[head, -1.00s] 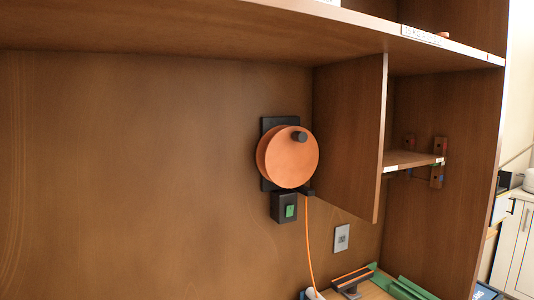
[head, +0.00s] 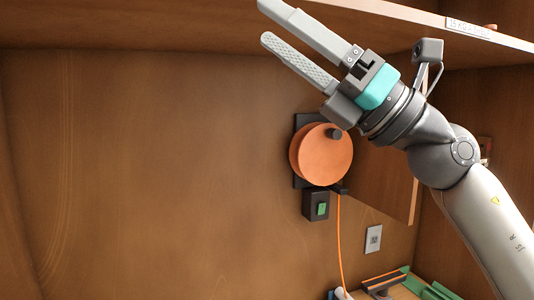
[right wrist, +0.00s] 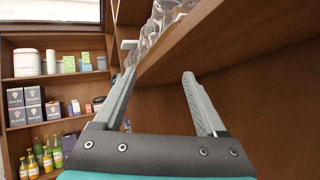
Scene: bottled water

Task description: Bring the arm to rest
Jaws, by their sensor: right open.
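My right gripper (head: 277,28) is raised in the upper middle of the head view, its arm coming in from the right. Its two grey fingers point up and left, apart, with nothing between them. It is in front of the wooden back wall and overlaps the front of the upper shelf (head: 180,28). In the right wrist view the open fingers (right wrist: 160,80) reach toward the underside and edge of a shelf (right wrist: 210,42); whether they touch it I cannot tell. Clear plastic-looking items (right wrist: 158,25) sit on that shelf. My left gripper is not in view.
An orange reel (head: 325,155) with a hanging orange cord is on the back wall, partly near my forearm. A wall plate (head: 373,239) and green trays (head: 425,288) are lower right. Shelves of boxes (right wrist: 25,100) and bottles (right wrist: 40,155) stand at left. The left wall area is clear.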

